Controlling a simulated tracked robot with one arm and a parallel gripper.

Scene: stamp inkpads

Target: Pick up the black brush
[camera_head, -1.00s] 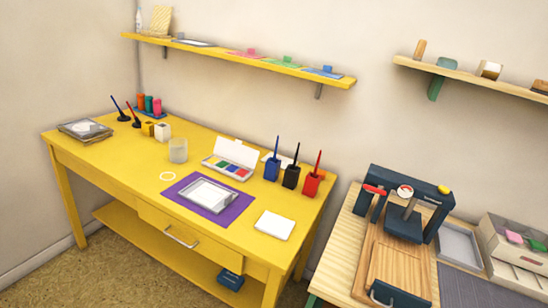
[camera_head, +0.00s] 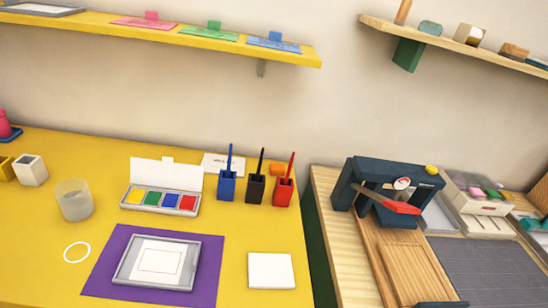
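The black brush (camera_head: 260,162) stands upright in a black square holder (camera_head: 256,188) on the yellow table. A blue brush (camera_head: 229,158) in a blue holder (camera_head: 227,186) is just left of it. A red brush (camera_head: 290,166) in a red holder (camera_head: 283,191) is just right of it. The lower part of the black brush is hidden inside its holder. My gripper does not show in this view.
The inkpad set (camera_head: 160,200) is open left of the holders. A framed tray on a purple mat (camera_head: 103,274) and a white block (camera_head: 271,270) lie in front. A yellow shelf (camera_head: 200,39) hangs above. A dark press (camera_head: 345,190) stands to the right.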

